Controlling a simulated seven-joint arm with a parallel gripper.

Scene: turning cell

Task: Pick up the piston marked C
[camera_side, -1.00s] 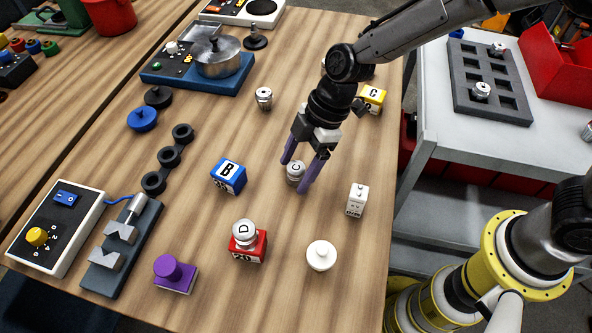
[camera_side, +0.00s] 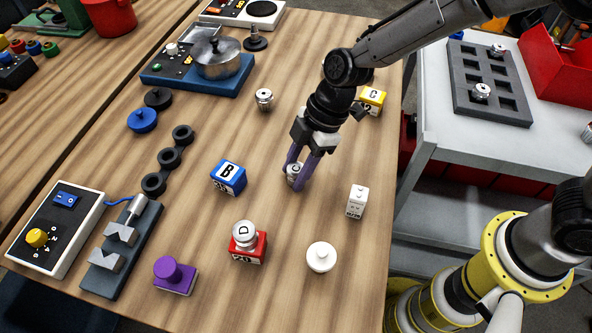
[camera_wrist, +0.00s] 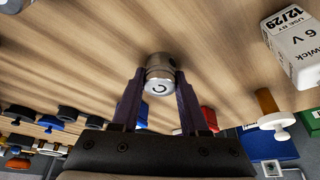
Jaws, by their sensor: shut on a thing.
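The piston marked C (camera_side: 294,171) is a small metal cylinder with a C on its pale top, standing on the wooden table (camera_side: 335,240) right of the blue block marked B. My gripper (camera_side: 298,177) points down at it with its purple fingers shut on the piston's sides. In the wrist view the piston (camera_wrist: 159,77) shows between the fingertips, the C facing the camera. The side view does not clearly show any gap under it.
The blue B block (camera_side: 228,178), a white block (camera_side: 357,202), a white knob (camera_side: 321,257) and a red block (camera_side: 250,252) bearing a piston marked D (camera_side: 244,234) stand around it. A yellow C block (camera_side: 372,99) and another piston (camera_side: 264,98) are farther back.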

